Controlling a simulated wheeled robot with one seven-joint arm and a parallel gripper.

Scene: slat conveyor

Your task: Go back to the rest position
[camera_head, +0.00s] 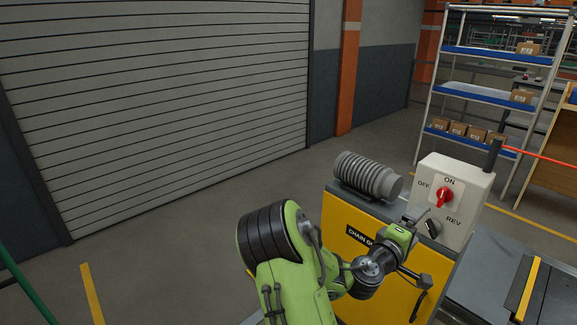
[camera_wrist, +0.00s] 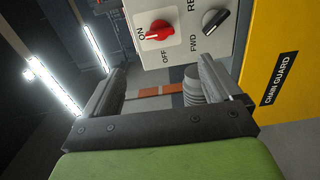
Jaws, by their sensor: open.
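My gripper (camera_wrist: 160,90) shows in the wrist view with its two dark fingers apart and nothing between them. In the head view my green arm reaches to the yellow chain guard cabinet, and my gripper (camera_head: 432,228) is near the front of the control box, partly hidden by the arm. The pale control box (camera_head: 462,185) carries a red knob (camera_head: 444,197), with ON, OFF and REV labels around it. The red knob also shows in the wrist view (camera_wrist: 159,31), beside a black knob (camera_wrist: 215,20). I cannot tell whether a finger touches the box.
The yellow cabinet (camera_head: 345,250) carries a grey ribbed motor (camera_head: 367,176). The slat conveyor (camera_head: 490,280) lies at the lower right. A shelf rack (camera_head: 490,94) with boxes stands behind. The floor (camera_head: 170,230) before the roller shutter (camera_head: 160,90) is clear.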

